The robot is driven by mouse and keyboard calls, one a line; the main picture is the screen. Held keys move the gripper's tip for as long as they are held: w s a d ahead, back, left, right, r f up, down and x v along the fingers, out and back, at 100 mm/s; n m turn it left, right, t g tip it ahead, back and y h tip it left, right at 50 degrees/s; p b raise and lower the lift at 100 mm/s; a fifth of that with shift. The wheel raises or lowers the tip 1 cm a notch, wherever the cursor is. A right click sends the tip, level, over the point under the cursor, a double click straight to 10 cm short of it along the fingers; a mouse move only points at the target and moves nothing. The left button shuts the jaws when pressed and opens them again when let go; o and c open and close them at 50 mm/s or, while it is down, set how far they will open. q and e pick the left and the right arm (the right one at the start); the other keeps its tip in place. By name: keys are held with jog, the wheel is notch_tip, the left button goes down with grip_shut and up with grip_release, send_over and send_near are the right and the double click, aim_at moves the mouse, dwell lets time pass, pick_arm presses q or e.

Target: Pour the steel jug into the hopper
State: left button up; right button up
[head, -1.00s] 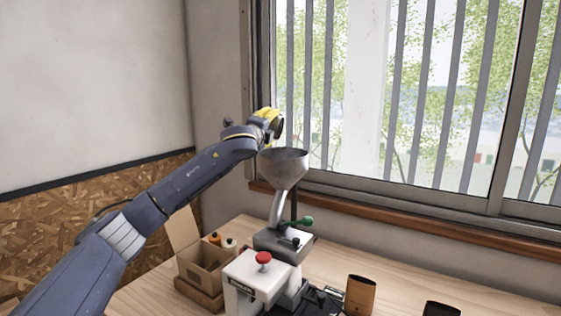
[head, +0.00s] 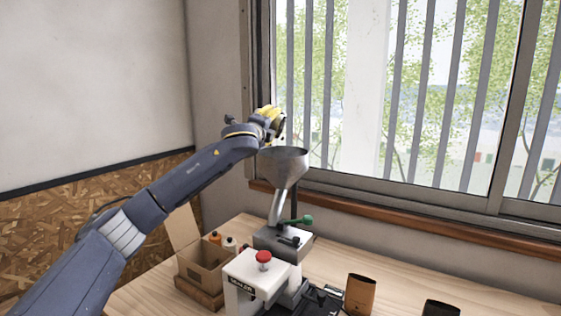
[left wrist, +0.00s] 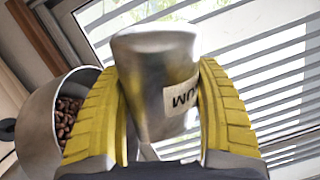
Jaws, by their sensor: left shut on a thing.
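The steel jug (left wrist: 155,85) shows in the left wrist view as a shiny metal cup with a white label on its side. My left gripper (left wrist: 160,105) is shut on it, with a yellow finger on each side. The hopper (head: 285,157) is a grey metal funnel on a machine on the table. In the head view my left gripper (head: 273,123) is just above the hopper's left rim, and the jug is mostly hidden there. The wrist view shows the hopper (left wrist: 37,115) beside the jug, with brown beans (left wrist: 68,117) inside it. My right gripper is not in view.
A white sealer (head: 252,283) with a red knob stands in front of the hopper's machine. An open cardboard box (head: 204,267) and small bottles (head: 229,245) are to its left. A brown pouch (head: 360,293) stands to the right. A barred window is behind.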

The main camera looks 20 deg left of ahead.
pick_arm(q)
jog(key=shift+d+r+m+p, duration=0.2)
jog(key=shift+d+m+p, duration=0.2)
jog(key=shift+m, duration=0.4)
dwell(1.4)
jog(key=a+n, duration=0.1)
jog(key=n, duration=0.1)
jog(key=f+n, duration=0.1)
jog(key=n, duration=0.1)
jog(key=shift+a, duration=0.4)
jog(key=n, duration=0.2)
jog(key=shift+a+f+n+y, duration=0.3)
jog(key=shift+a+f+n, duration=0.05)
jog(key=shift+a+n, duration=0.05)
